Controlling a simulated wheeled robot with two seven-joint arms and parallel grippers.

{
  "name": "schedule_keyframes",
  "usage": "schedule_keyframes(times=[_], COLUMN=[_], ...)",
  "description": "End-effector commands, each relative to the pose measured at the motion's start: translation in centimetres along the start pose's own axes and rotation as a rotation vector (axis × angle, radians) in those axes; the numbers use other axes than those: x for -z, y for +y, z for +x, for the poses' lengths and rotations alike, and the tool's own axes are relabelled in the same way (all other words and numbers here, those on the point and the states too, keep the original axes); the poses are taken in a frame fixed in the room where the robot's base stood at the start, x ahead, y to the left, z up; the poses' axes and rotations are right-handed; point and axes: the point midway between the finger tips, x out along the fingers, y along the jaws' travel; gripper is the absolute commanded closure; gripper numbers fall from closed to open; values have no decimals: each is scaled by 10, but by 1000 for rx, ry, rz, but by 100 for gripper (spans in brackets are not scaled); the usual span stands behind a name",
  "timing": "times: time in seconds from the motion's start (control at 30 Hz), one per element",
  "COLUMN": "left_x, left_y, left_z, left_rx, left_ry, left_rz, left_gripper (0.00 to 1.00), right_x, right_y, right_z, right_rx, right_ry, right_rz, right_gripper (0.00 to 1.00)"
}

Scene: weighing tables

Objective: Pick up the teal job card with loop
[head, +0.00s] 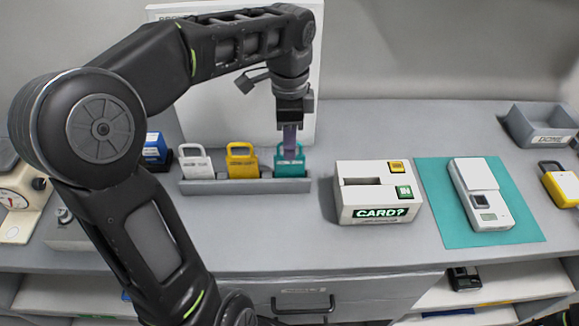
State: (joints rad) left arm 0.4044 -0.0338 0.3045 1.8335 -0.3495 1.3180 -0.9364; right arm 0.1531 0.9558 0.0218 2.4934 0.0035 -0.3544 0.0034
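The teal job card with loop (290,169) stands upright in the right end of a grey rack (228,186) on the counter. A white card (194,167) and a yellow card (242,164), both with loops, stand to its left. My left gripper (289,146) points down right at the top of the teal card, its fingers overlapping the card's loop in the picture. The fingers line up one behind the other, so I cannot tell whether they are open or shut on the loop. My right gripper is out of view.
A white box reading "CARD?" (372,203) stands right of the rack. Further right are a white device (481,193) on a teal mat (443,206), a yellow looped card (562,186) and a grey tray (541,126). A white board stands behind the rack.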

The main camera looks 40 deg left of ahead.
Motion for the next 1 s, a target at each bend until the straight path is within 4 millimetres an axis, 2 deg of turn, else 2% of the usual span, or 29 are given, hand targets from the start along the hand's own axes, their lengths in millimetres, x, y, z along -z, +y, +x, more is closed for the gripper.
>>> schedule_keyframes(times=[0.3,0.4,1.0], left_x=[0,0,0], left_y=[-3,-3,-3], left_z=[42,48,48], left_rx=[-4,-2,-1], left_ry=[-2,-1,-1], left_rz=[1,0,0], left_gripper=[67,67,69], right_x=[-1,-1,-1], right_y=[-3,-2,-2], right_z=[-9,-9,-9], right_rx=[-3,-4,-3], right_ry=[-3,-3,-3], right_rz=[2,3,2], right_gripper=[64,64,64])
